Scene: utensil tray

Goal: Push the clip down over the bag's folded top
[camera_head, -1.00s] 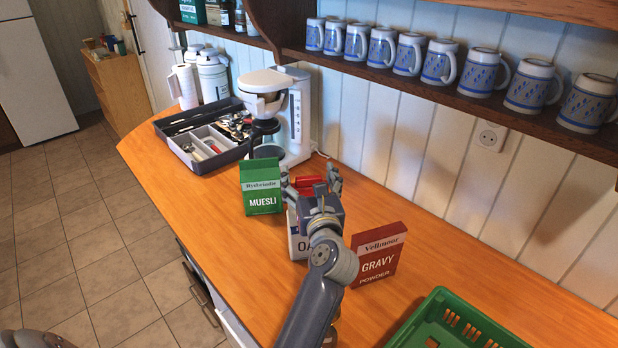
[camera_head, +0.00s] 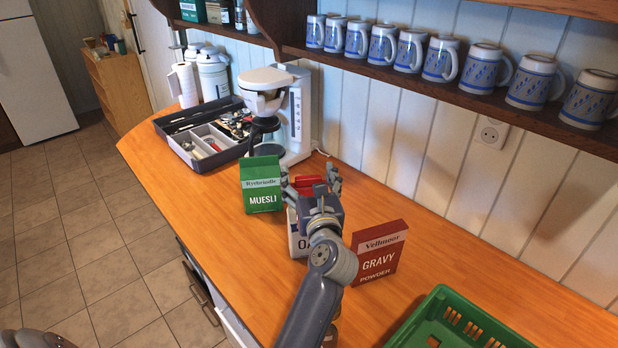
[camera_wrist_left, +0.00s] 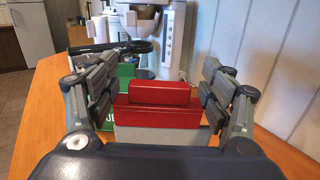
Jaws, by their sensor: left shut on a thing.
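The red clip (camera_head: 308,184) is between the fingers of my left gripper (camera_head: 311,187), which is shut on it. In the left wrist view the clip (camera_wrist_left: 160,105) shows as a smaller red block on a wider one. The white bag (camera_head: 297,244), with part of a label starting "OA", stands upright under the gripper. In the wrist view the pale bag (camera_wrist_left: 160,137) shows directly below the clip. The clip covers the bag's top edge from this side; I cannot tell how far down it sits. My arm hides part of the bag. My right gripper is not in view.
A green muesli box (camera_head: 262,190) stands close on the left, and a red gravy box (camera_head: 379,254) on the right. A coffee machine (camera_head: 297,115) and a utensil tray (camera_head: 176,148) are behind. A green crate (camera_head: 440,300) is at the front right.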

